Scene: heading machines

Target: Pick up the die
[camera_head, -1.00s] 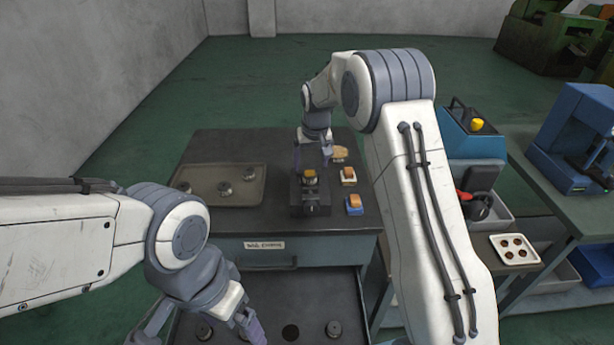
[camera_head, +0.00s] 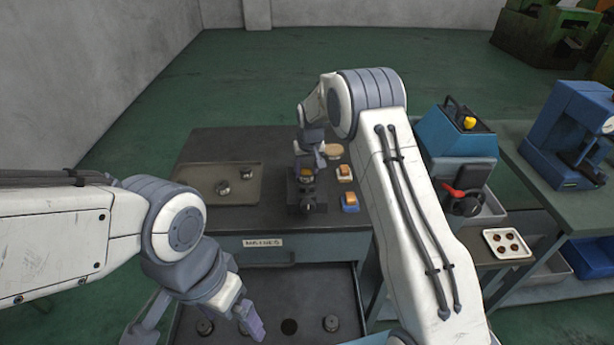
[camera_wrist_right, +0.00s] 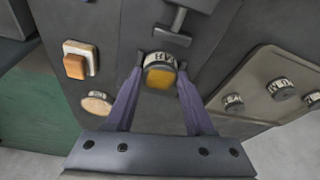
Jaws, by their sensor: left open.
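A round die (camera_head: 307,173) with a yellow-orange top and a pale lettered band sits in a dark block fixture (camera_head: 307,207) on the workbench. My right gripper (camera_head: 309,166) is over it from above. In the right wrist view the die (camera_wrist_right: 160,76) lies between the two purple fingertips of my right gripper (camera_wrist_right: 161,72), with narrow gaps at its sides; firm contact is not visible. My left gripper (camera_head: 192,325) is open and empty above the open drawer, its fingers wide apart.
A tray (camera_head: 202,200) with grey round dies lies left of the fixture. The open drawer (camera_head: 275,300) holds more round pieces. A blue machine (camera_head: 455,145) and a white tray (camera_head: 492,238) are further right.

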